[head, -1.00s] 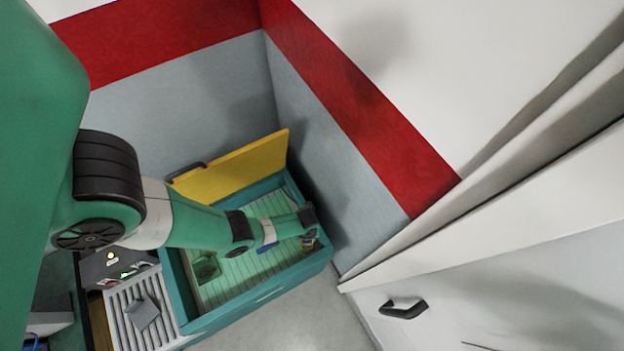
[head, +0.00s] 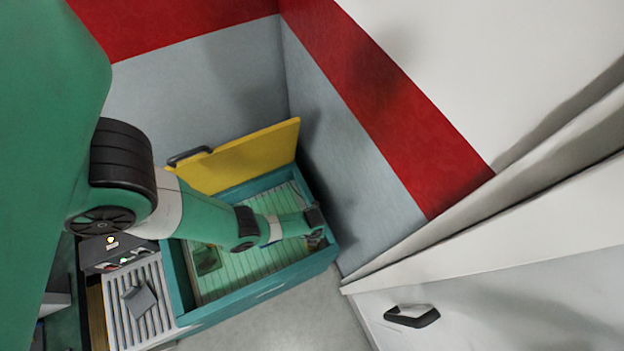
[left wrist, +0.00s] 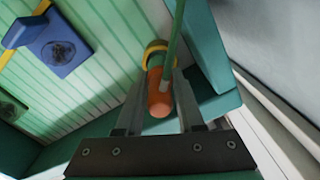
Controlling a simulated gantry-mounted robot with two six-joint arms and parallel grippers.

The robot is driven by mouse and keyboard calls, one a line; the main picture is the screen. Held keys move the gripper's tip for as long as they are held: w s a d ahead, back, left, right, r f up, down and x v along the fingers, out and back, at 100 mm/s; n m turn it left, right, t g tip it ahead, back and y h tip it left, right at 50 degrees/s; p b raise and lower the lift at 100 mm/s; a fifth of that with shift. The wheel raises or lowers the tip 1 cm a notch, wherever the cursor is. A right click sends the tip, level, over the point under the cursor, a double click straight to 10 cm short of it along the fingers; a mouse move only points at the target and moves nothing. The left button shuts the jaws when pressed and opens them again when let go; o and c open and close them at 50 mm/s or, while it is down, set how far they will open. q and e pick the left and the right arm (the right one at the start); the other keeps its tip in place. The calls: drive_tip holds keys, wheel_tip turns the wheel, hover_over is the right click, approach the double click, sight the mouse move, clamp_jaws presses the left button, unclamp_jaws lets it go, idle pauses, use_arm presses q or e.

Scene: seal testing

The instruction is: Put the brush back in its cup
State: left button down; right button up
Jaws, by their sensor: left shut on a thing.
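In the left wrist view my left gripper (left wrist: 160,82) is shut on an orange, rounded piece (left wrist: 159,98), which looks like part of the brush. A thin green rod (left wrist: 175,45) runs up from beside it. A yellow ring (left wrist: 156,48), perhaps the cup's rim, shows just beyond the fingertips near the tank wall. I cannot tell whether the brush is inside or only beside it. In the head view my left arm reaches over the teal tank (head: 262,294) to its right end, where the wrist hides most of the brush and gripper. My right gripper is not in view.
A blue square block (left wrist: 62,45) with a dark round patch lies on the tank's slatted floor. The yellow lid (head: 245,155) stands open at the back. A ribbed tray (head: 120,312) with a grey piece (head: 139,299) sits left. Walls close in behind and right.

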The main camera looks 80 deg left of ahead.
use_arm(q)
drive_tip(key=shift+f, duration=0.1)
drive_tip(key=shift+f+b, duration=1.7)
drive_tip(key=shift+b, duration=0.1)
drive_tip(key=shift+c, duration=2.2)
unclamp_jaws()
drive_tip(key=shift+r, duration=0.2)
